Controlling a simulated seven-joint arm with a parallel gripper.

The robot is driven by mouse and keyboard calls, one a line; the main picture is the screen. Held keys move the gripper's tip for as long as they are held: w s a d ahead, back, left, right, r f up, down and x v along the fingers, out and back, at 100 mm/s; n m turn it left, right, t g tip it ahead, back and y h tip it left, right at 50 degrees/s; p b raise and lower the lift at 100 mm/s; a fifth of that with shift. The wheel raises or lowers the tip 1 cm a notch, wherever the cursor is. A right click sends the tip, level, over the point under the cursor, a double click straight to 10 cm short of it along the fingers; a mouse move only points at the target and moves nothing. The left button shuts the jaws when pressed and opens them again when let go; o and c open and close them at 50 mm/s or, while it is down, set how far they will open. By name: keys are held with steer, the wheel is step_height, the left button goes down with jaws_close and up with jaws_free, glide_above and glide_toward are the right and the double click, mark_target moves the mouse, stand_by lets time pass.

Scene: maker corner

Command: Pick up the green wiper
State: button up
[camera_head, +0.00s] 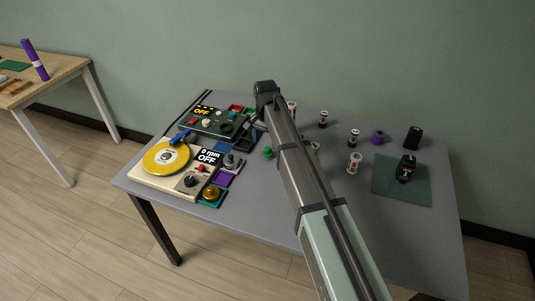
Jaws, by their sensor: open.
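A small green object (268,153), which looks like the green wiper, lies on the grey table (255,190) just left of my arm. It is too small to make out its exact shape. My gripper (257,125) hangs from the end of my arm, above the table and behind the green object in the picture. It is open, with nothing visible in it. The fingertips are small and partly hidden by the arm, so their height above the table is unclear.
Left are a cream machine with a yellow disc (155,161), a dark control box (205,124) and small coloured trays (222,180). Right of my arm stand several spools (354,163), a purple item (377,137) and black items, one on a dark green mat (385,184).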

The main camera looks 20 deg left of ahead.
mark_target(267, 148)
steer(key=shift+d+f, duration=0.15)
steer(key=shift+f, duration=1.2)
steer(key=shift+d+f, duration=0.1)
steer(key=shift+f, duration=1.25)
steer(key=shift+w, duration=0.1)
steer(key=c, duration=1.2)
steer(key=shift+o, duration=0.2)
